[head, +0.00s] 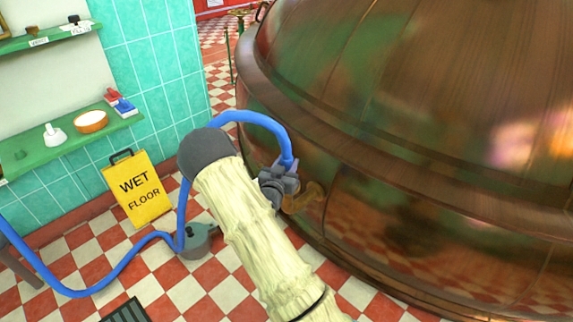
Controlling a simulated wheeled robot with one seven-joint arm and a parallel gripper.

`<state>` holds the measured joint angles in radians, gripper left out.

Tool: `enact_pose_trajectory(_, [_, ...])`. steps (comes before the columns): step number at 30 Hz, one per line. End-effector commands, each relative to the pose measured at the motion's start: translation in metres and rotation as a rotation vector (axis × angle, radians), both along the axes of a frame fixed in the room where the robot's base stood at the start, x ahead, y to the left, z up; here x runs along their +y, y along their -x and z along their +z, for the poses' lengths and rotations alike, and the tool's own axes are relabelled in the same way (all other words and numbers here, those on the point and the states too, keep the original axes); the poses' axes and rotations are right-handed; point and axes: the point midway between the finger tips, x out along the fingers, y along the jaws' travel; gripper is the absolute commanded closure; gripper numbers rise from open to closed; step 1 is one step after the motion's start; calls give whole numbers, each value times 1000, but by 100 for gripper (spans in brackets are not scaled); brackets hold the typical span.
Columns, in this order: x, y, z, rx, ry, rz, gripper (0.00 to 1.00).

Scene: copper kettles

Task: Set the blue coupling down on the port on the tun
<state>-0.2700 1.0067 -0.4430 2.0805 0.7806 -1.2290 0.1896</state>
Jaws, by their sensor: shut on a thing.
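The copper tun (370,190) fills the right side of the head view. A blue coupling (287,161) forms the end of a blue hose (258,117), and only a little of it shows above the jaws. My gripper (281,176) is dark grey and shut on the coupling, close to the tun's side wall. A brass-coloured port (305,198) is on the tun wall, just right of and below my gripper. My gripper and arm hide part of the area, so I cannot tell whether the coupling touches the port.
A yellow wet-floor sign (138,188) stands by the teal tiled wall (150,55). A grey-green pot-like object (198,241) stands on the checkered floor beside the hose. Green shelves (70,142) hold a bowl (91,121) and small items. A dark floor grate (126,311) is at the bottom.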

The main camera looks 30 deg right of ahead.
Motion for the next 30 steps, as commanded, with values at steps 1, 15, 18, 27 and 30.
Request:
enact_pose_trajectory(1, [0, 0, 0, 0, 0, 0, 56])
enact_pose_trajectory(15, [2, 3, -1, 4, -2, 0, 37])
enact_pose_trajectory(18, [8, 8, -1, 4, -3, 0, 37])
enact_pose_trajectory(27, [46, 46, 1, 6, -1, 3, 37])
enact_pose_trajectory(30, [60, 61, 2, 5, -1, 3, 37])
